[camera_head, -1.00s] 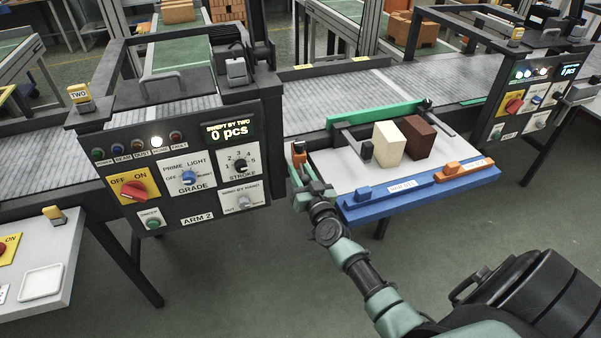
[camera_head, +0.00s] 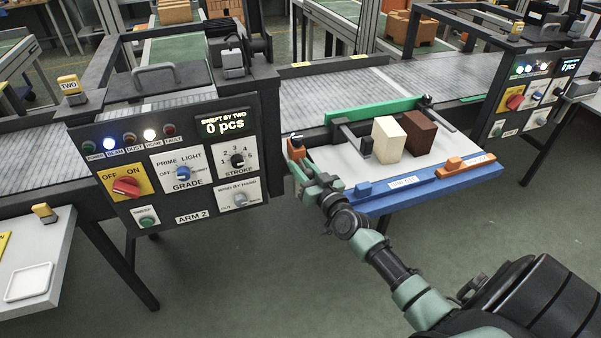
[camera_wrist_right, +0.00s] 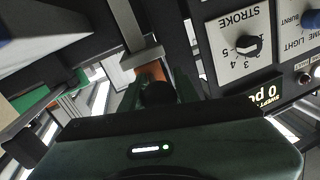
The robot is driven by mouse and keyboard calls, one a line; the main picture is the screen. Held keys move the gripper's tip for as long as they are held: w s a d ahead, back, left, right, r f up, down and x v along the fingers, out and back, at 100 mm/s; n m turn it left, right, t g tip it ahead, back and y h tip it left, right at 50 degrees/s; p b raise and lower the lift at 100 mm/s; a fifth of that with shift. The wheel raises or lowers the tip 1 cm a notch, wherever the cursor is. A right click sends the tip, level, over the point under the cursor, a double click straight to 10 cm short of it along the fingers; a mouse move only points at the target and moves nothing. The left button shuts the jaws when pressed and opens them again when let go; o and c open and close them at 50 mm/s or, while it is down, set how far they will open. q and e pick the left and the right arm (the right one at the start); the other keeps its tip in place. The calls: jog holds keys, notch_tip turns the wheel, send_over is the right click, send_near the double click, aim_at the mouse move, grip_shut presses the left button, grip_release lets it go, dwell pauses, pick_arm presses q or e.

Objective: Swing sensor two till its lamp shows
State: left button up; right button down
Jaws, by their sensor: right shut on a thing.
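The orange sensor (camera_head: 296,150) stands on a mount between the ARM 2 panel (camera_head: 180,165) and the white tray table. A small bluish-white light (camera_head: 296,137) shows at its top. My right gripper (camera_head: 303,170) is shut on the sensor from the front. In the right wrist view, the orange sensor body (camera_wrist_right: 152,72) shows just beyond the dark fingers (camera_wrist_right: 158,92), below a grey bracket; the fingers hide part of it. On the panel, the blue BEAM lamp (camera_head: 110,144) and white HOME lamp (camera_head: 150,135) are lit. The display (camera_head: 225,124) reads 0 pcs. My left gripper is out of view.
The tray table (camera_head: 430,163) holds a cream block (camera_head: 388,140) and a brown block (camera_head: 420,133), with a green bar (camera_head: 375,110) behind. The conveyor (camera_head: 320,93) runs behind the panel. A second panel (camera_head: 535,95) stands at right. Open floor lies in front.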

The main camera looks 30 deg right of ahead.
aim_at(311, 178)
jog(key=c, duration=1.1)
grip_release()
jog(key=shift+o, duration=0.2)
jog(key=s, duration=0.8)
jog(key=shift+a, duration=0.25)
